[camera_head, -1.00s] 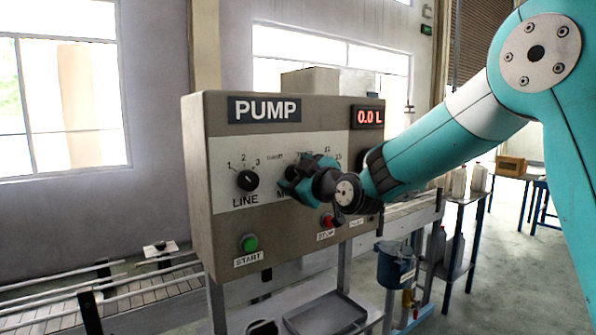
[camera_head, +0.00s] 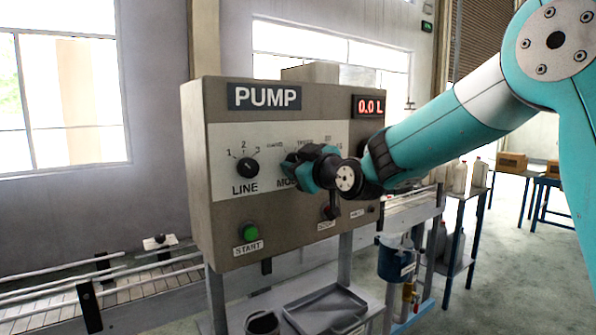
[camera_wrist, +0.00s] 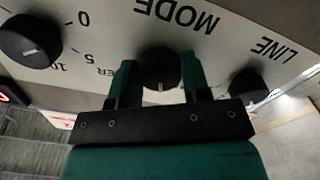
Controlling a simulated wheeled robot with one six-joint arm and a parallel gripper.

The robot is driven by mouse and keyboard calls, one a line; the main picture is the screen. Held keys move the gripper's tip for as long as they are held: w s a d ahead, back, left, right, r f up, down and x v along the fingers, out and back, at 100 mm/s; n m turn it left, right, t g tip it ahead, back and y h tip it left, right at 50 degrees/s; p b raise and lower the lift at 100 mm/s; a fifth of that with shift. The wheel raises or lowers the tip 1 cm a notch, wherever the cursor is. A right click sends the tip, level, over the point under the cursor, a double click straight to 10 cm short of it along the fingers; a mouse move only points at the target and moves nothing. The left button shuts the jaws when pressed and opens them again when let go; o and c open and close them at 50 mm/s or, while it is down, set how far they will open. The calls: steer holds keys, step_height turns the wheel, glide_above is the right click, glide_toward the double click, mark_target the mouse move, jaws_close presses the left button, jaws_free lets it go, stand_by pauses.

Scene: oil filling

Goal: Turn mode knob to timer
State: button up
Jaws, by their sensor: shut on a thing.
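The pump panel (camera_head: 225,120) is a grey-brown box with a white strip of knobs. The black mode knob (camera_wrist: 160,66) shows in the wrist view between the two green fingers of my gripper (camera_wrist: 158,85), under the word MODE, which appears upside down there. My gripper (camera_head: 298,165) is shut on this knob. A white pointer mark shows on the knob's lower edge in the wrist view. In the head view the gripper hides the mode knob and part of its labels.
The line knob (camera_head: 247,167) is left of my gripper, and it also shows in the wrist view (camera_wrist: 248,86). Another dial (camera_wrist: 30,40) is on the other side. A green start button (camera_head: 250,232) and a display reading 0.0 L (camera_head: 369,106) are on the panel.

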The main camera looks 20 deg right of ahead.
steer(key=shift+f+m+b, duration=0.15)
steer(key=shift+m+b, duration=3.25)
steer(key=shift+m, duration=1.5)
steer(key=o, duration=0.9)
steer(key=b+v, duration=0.4)
steer(key=v, duration=1.3)
steer(key=shift+s+b, duration=0.25)
steer(key=shift+b, duration=0.05)
